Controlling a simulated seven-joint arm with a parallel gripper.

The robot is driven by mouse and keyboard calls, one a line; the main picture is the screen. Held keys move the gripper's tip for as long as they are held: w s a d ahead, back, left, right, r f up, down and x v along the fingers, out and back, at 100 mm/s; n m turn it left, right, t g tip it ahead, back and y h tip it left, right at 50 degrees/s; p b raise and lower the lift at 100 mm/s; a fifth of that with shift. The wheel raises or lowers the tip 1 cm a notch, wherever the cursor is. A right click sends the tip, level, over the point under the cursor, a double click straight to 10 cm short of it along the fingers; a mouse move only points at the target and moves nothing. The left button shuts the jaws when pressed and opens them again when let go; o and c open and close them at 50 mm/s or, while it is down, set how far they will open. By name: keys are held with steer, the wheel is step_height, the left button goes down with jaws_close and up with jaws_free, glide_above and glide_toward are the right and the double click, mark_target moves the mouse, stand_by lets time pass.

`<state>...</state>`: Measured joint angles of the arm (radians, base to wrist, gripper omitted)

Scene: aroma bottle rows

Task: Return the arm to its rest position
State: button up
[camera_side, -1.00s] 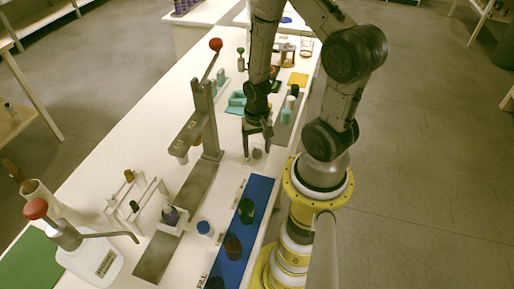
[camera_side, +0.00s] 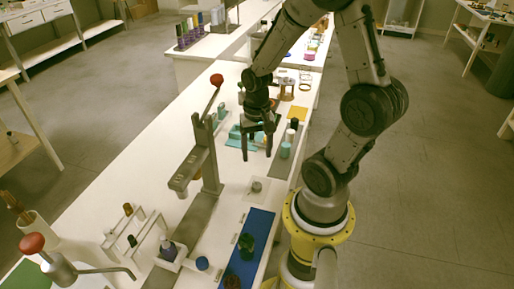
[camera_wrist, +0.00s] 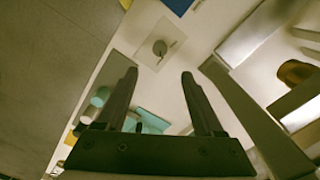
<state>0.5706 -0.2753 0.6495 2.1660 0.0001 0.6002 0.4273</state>
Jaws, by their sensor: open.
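My gripper (camera_side: 257,148) is open and empty in the side view, its fingers pointing down above the white bench (camera_side: 130,178). In the wrist view, my gripper (camera_wrist: 160,78) shows two dark fingers spread well apart with nothing between them. Below and in front of it, a small grey round piece (camera_side: 257,186) sits on a pale square plate; the grey piece also shows in the wrist view (camera_wrist: 160,47). The fingers are apart from it.
A lever press (camera_side: 209,150) with a red knob stands left of my gripper. A blue mat (camera_side: 262,225) with dark round items lies nearer the camera. Teal pieces (camera_side: 236,131) and bottles (camera_side: 285,150) stand close behind the gripper. A small rack (camera_side: 135,225) stands front left.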

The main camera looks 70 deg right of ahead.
steer(key=shift+r, duration=0.55)
steer(key=w+a+r+n+t, duration=0.2)
steer(key=w+a+r, duration=0.2)
steer(key=r, duration=0.2)
steer(key=s+a+r+n+t, duration=0.3)
steer(key=s+a+r+n, duration=0.4)
steer(key=a+r+n, duration=0.1)
step_height(320, 180, up, 2)
steer(key=shift+a+r+n+t, duration=0.25)
steer(key=shift+n+t, duration=0.05)
steer(key=shift+n, duration=0.4)
